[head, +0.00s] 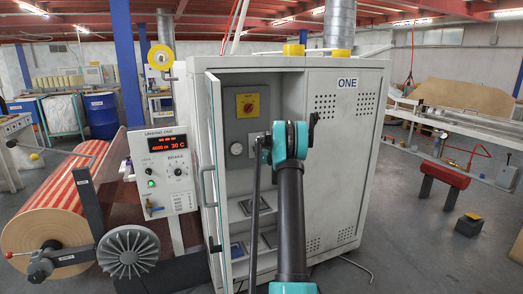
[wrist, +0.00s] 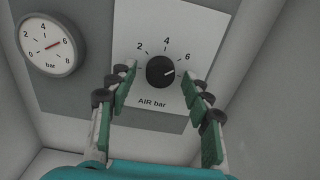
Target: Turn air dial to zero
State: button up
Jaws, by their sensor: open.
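The air dial, a round black knob (wrist: 160,71), shows in the wrist view on a white plate labelled "AIR bar" with marks 2, 4 and 6 visible. Its light pointer line aims to the right, a little below the 6. My gripper (wrist: 158,86) is open, with one finger on each side of the knob; I cannot tell whether either touches it. A round pressure gauge (wrist: 49,44) is at the upper left, its red needle near 6. In the head view my arm reaches into the open cabinet (head: 345,130) and hides the dial and the gripper.
The open cabinet door (head: 210,165) stands to the left of my arm. A red and yellow switch (head: 248,105) is on the panel inside. A control box (head: 163,170) with a red display and the striped roll (head: 60,205) stand further left. Grey cabinet walls flank the dial closely.

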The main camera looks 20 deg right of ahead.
grip_shut()
dwell(0.3)
